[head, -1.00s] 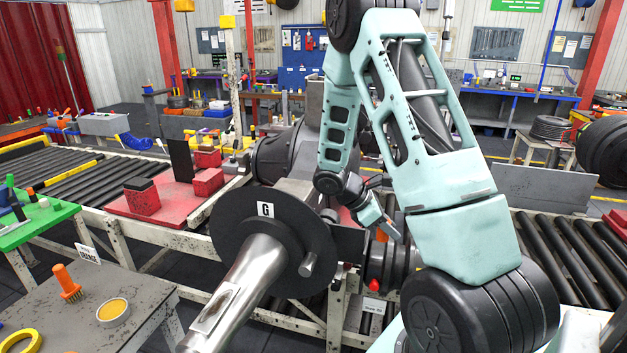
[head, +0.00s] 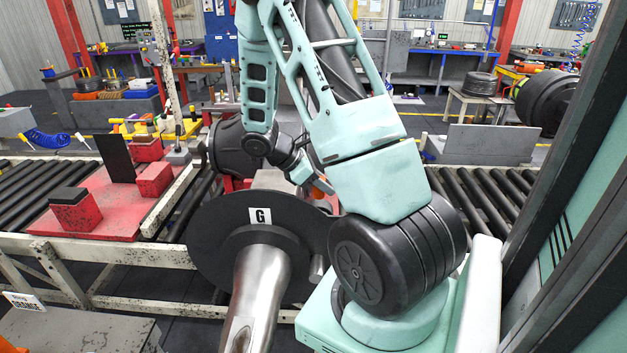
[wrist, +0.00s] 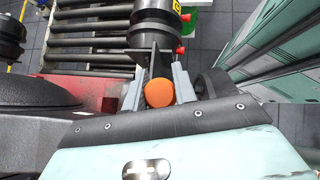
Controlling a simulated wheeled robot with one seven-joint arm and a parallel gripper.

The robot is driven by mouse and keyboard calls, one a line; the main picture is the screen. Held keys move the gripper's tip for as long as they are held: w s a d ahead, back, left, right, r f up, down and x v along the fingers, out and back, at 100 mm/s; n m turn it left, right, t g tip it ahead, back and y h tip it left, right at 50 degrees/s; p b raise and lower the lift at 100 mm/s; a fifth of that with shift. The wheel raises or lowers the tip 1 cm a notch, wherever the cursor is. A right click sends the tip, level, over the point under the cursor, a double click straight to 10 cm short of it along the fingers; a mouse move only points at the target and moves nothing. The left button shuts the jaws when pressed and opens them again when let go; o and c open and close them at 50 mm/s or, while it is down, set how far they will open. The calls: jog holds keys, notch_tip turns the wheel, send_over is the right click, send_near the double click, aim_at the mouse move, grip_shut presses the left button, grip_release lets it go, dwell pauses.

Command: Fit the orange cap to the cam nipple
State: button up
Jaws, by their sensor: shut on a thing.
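The orange cap (wrist: 158,93) sits between the two fingers of my gripper (wrist: 157,88) in the wrist view, and the gripper is shut on it. In the head view, a small orange piece (head: 323,187) shows at the end of my gripper (head: 312,178), partly behind my arm. Beyond the fingers in the wrist view is a dark cylindrical part (wrist: 152,38) with red pieces (wrist: 181,50) on its right side. I cannot make out a bare cam nipple in either view.
A large dark disc marked G (head: 225,250) with a shiny shaft (head: 255,295) stands in front of my gripper in the head view. A red plate (head: 95,215) with blocks lies at left. Roller conveyors (head: 485,200) run on both sides.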

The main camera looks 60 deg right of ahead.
dwell(0.3)
jog(key=b, duration=0.4)
send_over(322, 224)
jog(key=shift+s+f, duration=0.1)
jog(key=shift+f, duration=2.7)
jog(key=shift+f, duration=0.2)
jog(key=shift+f+b, duration=1.65)
jog(key=shift+f, duration=0.35)
jog(key=o, duration=1)
jog(key=b+v, duration=0.4)
jog(key=v, duration=1.3)
jog(key=shift+a+r, duration=0.15)
jog(key=shift+a, duration=0.05)
